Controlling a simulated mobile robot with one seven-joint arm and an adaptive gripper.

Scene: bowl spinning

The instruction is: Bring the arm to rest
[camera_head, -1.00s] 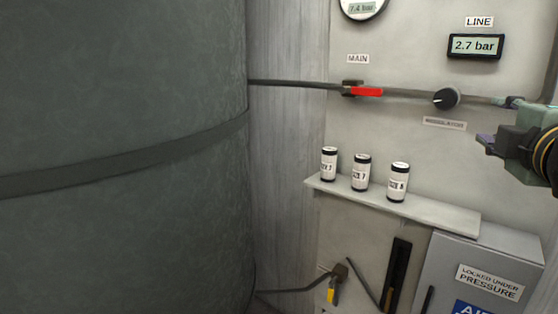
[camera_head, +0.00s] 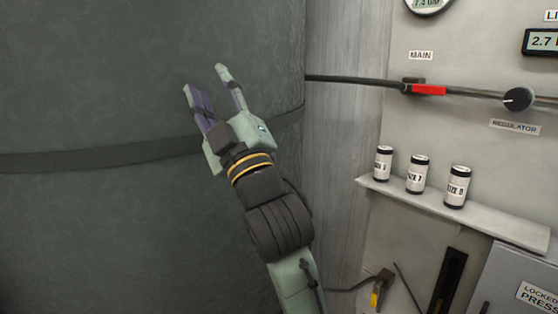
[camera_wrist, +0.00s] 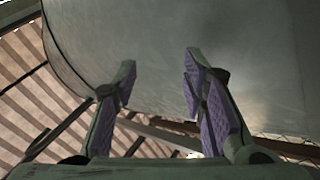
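My gripper (camera_head: 208,82) is raised in the head view, in front of the large dark grey tank (camera_head: 90,80). Its two fingers point up and to the left, spread apart with nothing between them. In the wrist view my gripper (camera_wrist: 158,85) is also open and empty, with purple pads on both fingers. A big pale curved surface (camera_wrist: 165,50) lies beyond the fingertips there. I cannot tell how far the fingers are from the tank.
A wall panel at right has a pipe with a red-handled MAIN valve (camera_head: 428,90) and a black REGULATOR knob (camera_head: 518,99). Below, three labelled cans (camera_head: 417,174) stand on a shelf (camera_head: 470,217). A grey cabinet (camera_head: 515,265) and a yellow-handled valve (camera_head: 375,298) are lower.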

